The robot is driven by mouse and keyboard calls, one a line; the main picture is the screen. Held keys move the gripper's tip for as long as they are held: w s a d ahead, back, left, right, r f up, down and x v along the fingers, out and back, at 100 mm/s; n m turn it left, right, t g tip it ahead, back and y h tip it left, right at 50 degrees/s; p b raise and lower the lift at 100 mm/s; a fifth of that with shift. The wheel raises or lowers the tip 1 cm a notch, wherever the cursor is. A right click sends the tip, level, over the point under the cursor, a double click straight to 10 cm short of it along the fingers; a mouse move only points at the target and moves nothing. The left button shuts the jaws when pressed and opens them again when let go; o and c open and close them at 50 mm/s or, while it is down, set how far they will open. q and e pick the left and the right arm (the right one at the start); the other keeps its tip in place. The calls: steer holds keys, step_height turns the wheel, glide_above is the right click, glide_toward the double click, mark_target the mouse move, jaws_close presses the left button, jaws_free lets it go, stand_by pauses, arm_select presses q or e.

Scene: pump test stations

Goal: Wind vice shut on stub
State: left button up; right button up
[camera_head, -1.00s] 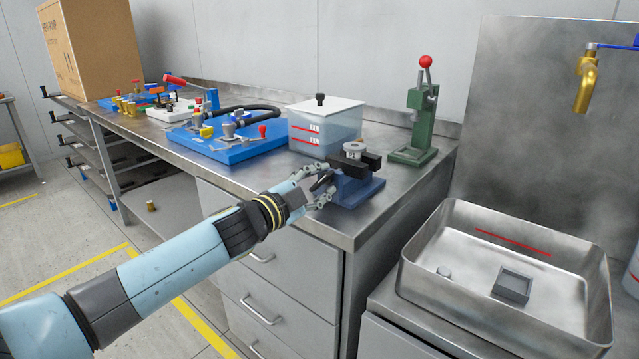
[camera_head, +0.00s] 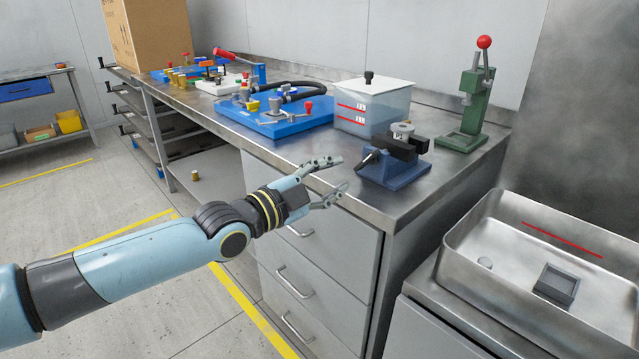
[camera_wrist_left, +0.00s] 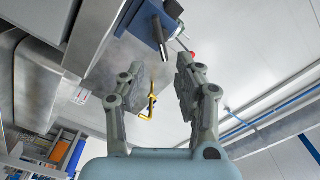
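The vice (camera_head: 398,174) has a blue base and black jaws and stands at the near right edge of the steel bench. A grey stub (camera_head: 402,130) with a white label stands upright at its jaws; I cannot tell whether both jaws touch it. The vice's black handle (camera_head: 368,159) points left toward my left gripper (camera_head: 343,175). That gripper is open and empty, a little left of the handle and apart from it. In the left wrist view the handle (camera_wrist_left: 159,36) shows beyond the spread fingers (camera_wrist_left: 160,75). My right gripper is not in view.
A lidded clear tank (camera_head: 372,105) stands behind the vice, and a green press (camera_head: 475,105) with a red knob stands behind right. A blue board with fittings (camera_head: 265,122) lies left. A steel sink (camera_head: 480,235) is lower right.

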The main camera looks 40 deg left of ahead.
arm_select(q)
steer(key=shift+s+a, duration=0.1)
steer(key=shift+s, duration=1.25)
